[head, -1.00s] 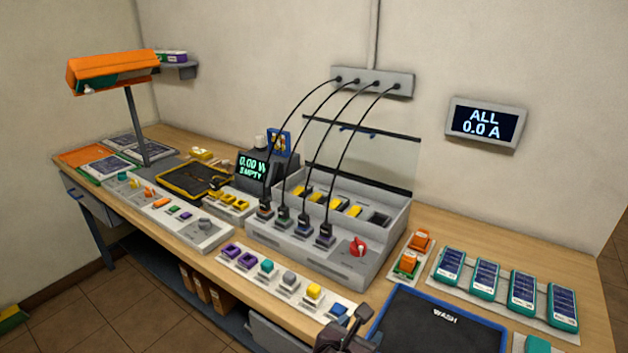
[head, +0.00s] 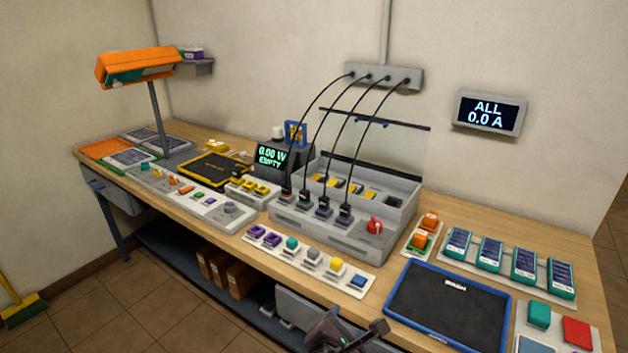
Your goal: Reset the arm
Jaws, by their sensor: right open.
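My right gripper (head: 352,338) shows at the bottom edge, in front of the workbench's front edge. It is open, with nothing seen between its fingers, and it is partly cut off by the frame. My left gripper is not in view. The workbench (head: 400,245) runs along the wall with the gear on it.
A grey charging dock (head: 330,238) with several black cables stands mid-bench. Teal-cased packs (head: 490,251) lie at the right. An orange lamp (head: 135,62) rises at the left. A yellow broom (head: 22,309) stands on open floor at the left.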

